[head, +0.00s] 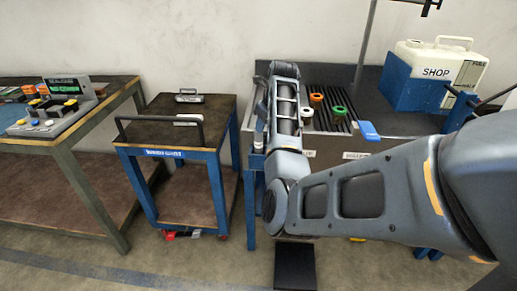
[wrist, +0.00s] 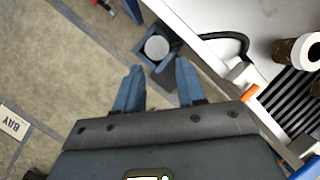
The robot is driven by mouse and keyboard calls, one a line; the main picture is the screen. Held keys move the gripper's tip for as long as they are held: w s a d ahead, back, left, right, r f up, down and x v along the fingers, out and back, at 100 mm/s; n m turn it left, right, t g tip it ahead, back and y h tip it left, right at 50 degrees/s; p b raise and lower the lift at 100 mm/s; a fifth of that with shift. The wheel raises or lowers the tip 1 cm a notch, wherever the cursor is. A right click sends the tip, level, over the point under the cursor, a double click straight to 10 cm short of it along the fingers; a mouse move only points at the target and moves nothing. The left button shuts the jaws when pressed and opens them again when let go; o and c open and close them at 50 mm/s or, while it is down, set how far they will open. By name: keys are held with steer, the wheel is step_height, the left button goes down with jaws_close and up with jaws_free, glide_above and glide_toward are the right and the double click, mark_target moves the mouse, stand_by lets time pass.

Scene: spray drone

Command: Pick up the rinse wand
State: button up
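In the wrist view, a round grey end (wrist: 157,47), which looks like the top of the rinse wand, sits in a blue square holder (wrist: 146,62) at the side of a pale bench. My gripper (wrist: 158,82) is open and empty. Its two blue fingers point toward the holder, with the round end just beyond and between their tips in the picture. The exact gap in depth is unclear. In the head view, a small pale upright piece (head: 259,128) shows at the sink bench's left edge, partly hidden by my arm. My fingers are hard to make out there.
The sink bench (head: 318,155) has a slatted drain with coloured rings (head: 339,110) and a SHOP jug (head: 436,65) in a blue box. A black hose (wrist: 235,37) curves near the holder. A blue cart (head: 163,152) stands left, with a narrow floor gap between.

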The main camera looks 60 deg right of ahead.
step_height(320, 180, up, 2)
steer(key=m, duration=0.1)
steer(key=y+p, duration=0.1)
glide_above(259, 146)
steer(key=d, duration=0.1)
steer(key=shift+m, duration=0.3)
steer(key=f, duration=0.7)
steer(key=shift+w+d, duration=0.15)
steer(key=shift+w, duration=0.25)
jaws_close()
